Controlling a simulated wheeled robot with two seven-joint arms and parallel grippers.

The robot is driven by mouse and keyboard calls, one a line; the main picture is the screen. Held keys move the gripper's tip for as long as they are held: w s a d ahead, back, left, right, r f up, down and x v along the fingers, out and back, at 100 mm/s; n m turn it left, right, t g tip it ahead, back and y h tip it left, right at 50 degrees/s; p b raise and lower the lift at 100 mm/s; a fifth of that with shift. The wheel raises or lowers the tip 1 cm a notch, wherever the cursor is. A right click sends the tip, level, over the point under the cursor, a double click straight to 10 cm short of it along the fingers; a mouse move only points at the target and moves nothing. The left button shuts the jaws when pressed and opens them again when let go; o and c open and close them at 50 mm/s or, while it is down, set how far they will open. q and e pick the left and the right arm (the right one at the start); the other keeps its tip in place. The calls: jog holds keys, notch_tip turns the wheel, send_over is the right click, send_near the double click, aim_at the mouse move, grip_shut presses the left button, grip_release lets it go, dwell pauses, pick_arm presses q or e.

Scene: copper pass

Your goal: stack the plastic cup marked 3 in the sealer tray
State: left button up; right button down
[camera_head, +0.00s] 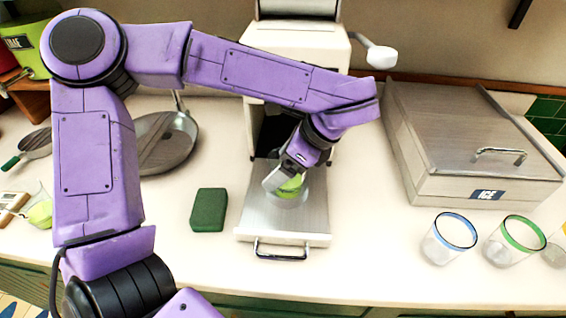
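The sealer (300,62) stands at the back middle with its metal tray (262,222) pulled out in front. A clear plastic cup (288,200) with something green inside is at the tray, below the sealer's opening. My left gripper (283,181) reaches down over this cup, with its fingers at the cup's upper part. The fingers and the arm hide part of the cup, so I cannot tell whether they grip it or whether the cup rests on the tray. No number is readable on any cup. My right gripper is not in view.
Clear cups with a blue rim (442,245) and a green rim (508,246) stand at the right. A steel ice bin (440,135) is behind them. A green block (209,210) lies left of the tray. Another cup (42,212) and a pan (180,150) are farther left.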

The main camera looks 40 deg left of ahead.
pick_arm(q)
jog(key=o, duration=0.8)
jog(key=shift+o, duration=0.2)
jog(key=shift+r, duration=0.1)
jog(key=v, duration=1.2)
jog(key=shift+r, duration=0.3)
